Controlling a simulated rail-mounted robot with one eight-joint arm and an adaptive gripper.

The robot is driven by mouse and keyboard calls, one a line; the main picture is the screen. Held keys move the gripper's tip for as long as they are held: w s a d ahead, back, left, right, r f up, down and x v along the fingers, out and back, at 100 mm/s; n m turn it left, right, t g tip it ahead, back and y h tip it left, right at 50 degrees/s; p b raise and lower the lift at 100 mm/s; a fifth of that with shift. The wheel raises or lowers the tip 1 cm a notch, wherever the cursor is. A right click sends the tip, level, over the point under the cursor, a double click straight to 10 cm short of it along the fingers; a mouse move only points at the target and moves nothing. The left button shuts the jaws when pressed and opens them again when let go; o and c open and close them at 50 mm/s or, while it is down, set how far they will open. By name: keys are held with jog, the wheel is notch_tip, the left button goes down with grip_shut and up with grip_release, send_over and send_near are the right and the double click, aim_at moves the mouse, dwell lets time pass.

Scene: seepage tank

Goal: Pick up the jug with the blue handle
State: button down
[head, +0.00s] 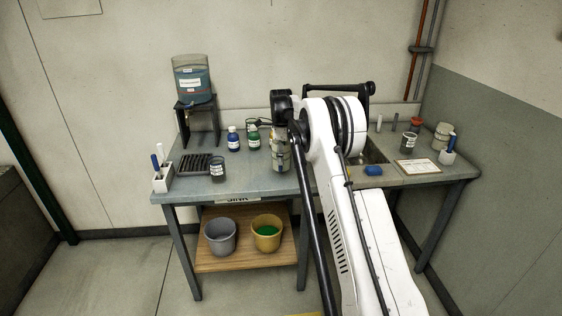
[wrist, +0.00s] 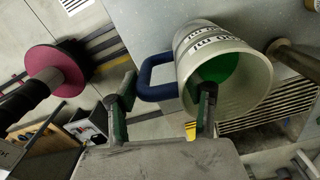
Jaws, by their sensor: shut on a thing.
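The jug (wrist: 245,75) with the blue handle (wrist: 152,80) is large in the wrist view. My gripper (wrist: 167,88) is shut on the jug: one finger is beside the outer side of the blue handle, the other overlaps the jug's rim and mouth. Whether that finger is inside the mouth or in front of it I cannot tell. In the head view my arm hides most of the gripper area, so the hold is not clear there.
The bench (head: 240,184) carries a dispenser tank (head: 190,84) on a stand, a blue-labelled bottle (head: 233,140), a dark cup (head: 217,170) and a marker holder (head: 178,178). Grey (head: 220,237) and yellow (head: 267,236) buckets stand below.

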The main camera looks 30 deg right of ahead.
jog(key=s+a+r+b, duration=0.1)
jog(key=s+a+r, duration=0.1)
jog(key=a+r, duration=0.6)
jog(key=a, duration=0.3)
jog(key=shift+s, duration=0.3)
